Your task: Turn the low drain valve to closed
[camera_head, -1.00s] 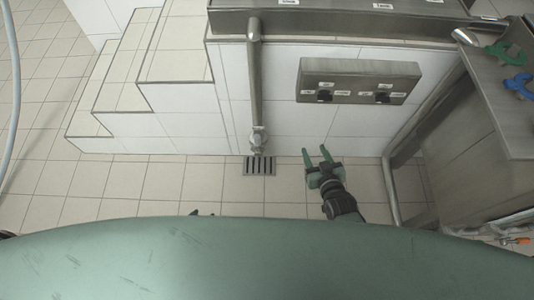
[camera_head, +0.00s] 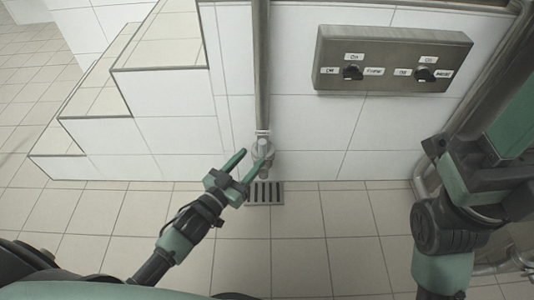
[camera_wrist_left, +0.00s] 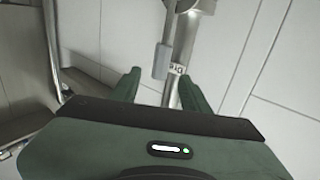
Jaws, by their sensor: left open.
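The low drain valve (camera_head: 262,150) is at the foot of a vertical metal pipe (camera_head: 261,60), just above the floor grate. My left gripper (camera_head: 252,155) is open at the valve, its green fingers pointing up toward it. In the left wrist view the open gripper (camera_wrist_left: 159,75) has a grey lever handle (camera_wrist_left: 163,62) between and just beyond its fingertips. I cannot tell whether a finger touches the handle. My right arm shows at the right of the head view, but its gripper does not.
A floor grate (camera_head: 265,193) lies below the valve. A metal control box (camera_head: 392,60) with two black knobs is on the tiled wall to the right. Tiled steps (camera_head: 100,130) rise at the left. The tiled floor (camera_head: 310,240) in front is clear.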

